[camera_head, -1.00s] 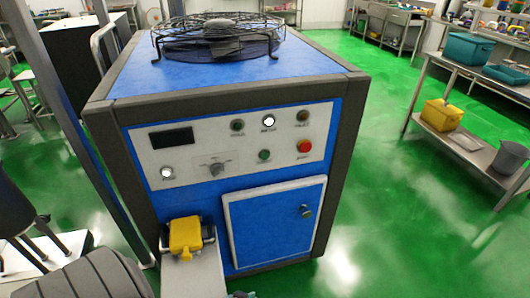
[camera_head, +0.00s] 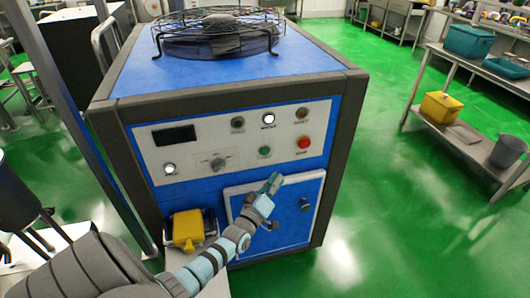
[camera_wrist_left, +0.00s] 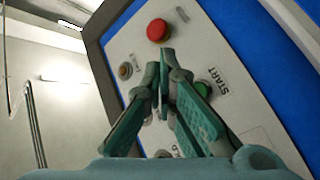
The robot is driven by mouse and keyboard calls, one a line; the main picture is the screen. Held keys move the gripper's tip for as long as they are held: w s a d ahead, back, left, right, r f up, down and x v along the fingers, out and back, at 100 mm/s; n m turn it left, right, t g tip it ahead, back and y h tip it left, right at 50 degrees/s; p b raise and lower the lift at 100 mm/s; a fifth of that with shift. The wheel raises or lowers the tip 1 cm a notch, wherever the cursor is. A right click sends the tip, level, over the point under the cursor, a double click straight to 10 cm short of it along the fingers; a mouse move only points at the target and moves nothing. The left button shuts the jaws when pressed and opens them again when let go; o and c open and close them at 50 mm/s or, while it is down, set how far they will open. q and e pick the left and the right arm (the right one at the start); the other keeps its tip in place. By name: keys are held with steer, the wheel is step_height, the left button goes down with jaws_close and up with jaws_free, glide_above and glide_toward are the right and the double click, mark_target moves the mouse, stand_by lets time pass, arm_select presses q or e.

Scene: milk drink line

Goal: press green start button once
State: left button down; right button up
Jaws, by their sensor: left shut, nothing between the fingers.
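The green start button (camera_head: 264,152) is on the white control panel (camera_head: 190,148) of the blue machine, left of and below the red button (camera_head: 304,143). In the left wrist view the green button (camera_wrist_left: 203,88), by the label START, is partly hidden behind my finger. My left gripper (camera_head: 273,181) is in front of the machine, below the green button in the head view. It also shows in the left wrist view (camera_wrist_left: 167,56), with its fingertips together and empty. I cannot tell that it touches the panel. My right gripper is not in view.
A grey knob (camera_head: 218,164) and a lit white button (camera_head: 268,118) are also on the panel. A yellow part (camera_head: 187,230) sits at the machine's lower left. A fan guard (camera_head: 218,32) stands on top.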

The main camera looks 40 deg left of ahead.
mark_target(265, 152)
arm_select(q)
steer(key=w+a+b, duration=0.5)
steer(key=a+b, duration=0.2)
steer(key=b, duration=0.1)
steer(key=shift+a, duration=0.15)
stand_by(0.3)
stand_by(1.1)
steer(key=shift+w+a+b, duration=0.25)
steer(key=shift+a+b, duration=0.1)
steer(key=shift+b, duration=0.25)
